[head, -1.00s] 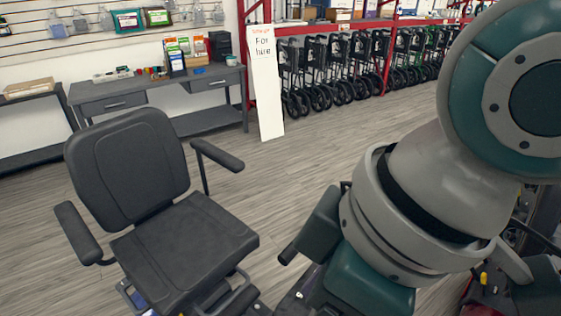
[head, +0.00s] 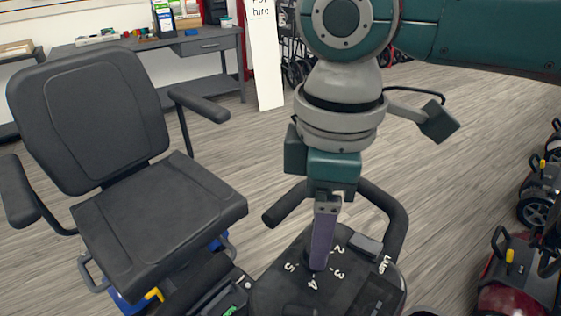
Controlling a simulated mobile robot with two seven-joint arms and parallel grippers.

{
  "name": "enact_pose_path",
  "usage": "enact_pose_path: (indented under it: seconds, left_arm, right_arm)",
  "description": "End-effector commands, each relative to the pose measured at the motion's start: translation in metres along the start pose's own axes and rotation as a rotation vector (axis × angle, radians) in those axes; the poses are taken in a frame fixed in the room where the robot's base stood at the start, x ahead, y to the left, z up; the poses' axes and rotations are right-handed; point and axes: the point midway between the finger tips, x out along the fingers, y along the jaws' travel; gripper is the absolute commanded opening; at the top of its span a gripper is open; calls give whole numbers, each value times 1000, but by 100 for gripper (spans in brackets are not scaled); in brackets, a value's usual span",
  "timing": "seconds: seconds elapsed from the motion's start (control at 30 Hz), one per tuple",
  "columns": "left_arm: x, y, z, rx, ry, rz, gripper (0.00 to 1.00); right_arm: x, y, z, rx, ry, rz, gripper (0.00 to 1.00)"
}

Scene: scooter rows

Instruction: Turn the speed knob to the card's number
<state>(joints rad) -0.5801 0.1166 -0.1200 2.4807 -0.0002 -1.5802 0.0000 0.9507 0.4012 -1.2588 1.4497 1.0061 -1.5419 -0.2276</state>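The scooter's dark control panel (head: 285,288) is at the lower middle of the head view, with the numbers 2, 3, 4 and 5 printed in white in an arc. My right gripper (head: 319,262) points down onto the panel inside that arc. Its fingers are seen nearly edge-on, so I cannot tell whether they are open or shut. They cover the speed knob, of which only a dark edge seems to show at the fingertips. The knob's pointer is hidden. I see no readable card number. My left gripper is not in view.
The black scooter seat (head: 160,220) with armrests fills the left. Curved black handlebars (head: 392,225) rise around the panel. Red and black scooters (head: 510,270) stand at the right edge. A grey desk (head: 205,45) and a white sign (head: 264,70) are at the back. Open floor lies between.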

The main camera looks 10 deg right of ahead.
Motion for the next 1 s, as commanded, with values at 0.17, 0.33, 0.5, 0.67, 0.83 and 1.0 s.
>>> enact_pose_path:
  seconds: [0.17,0.33,0.5,0.67,0.83,1.0]
  left_arm:
    - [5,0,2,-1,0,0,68]
    - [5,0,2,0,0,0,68]
    - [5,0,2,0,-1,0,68]
    - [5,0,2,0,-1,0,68]
    - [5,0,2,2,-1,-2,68]
    - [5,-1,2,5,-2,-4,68]
  right_arm:
    - [27,-1,0,1,-1,-2,70]
    - [34,0,0,-1,0,1,70]
    - [34,0,0,-1,1,1,70]
    - [34,0,0,-1,1,1,58]
    - [34,0,0,-1,1,1,39]
    - [34,0,0,-1,1,1,20]
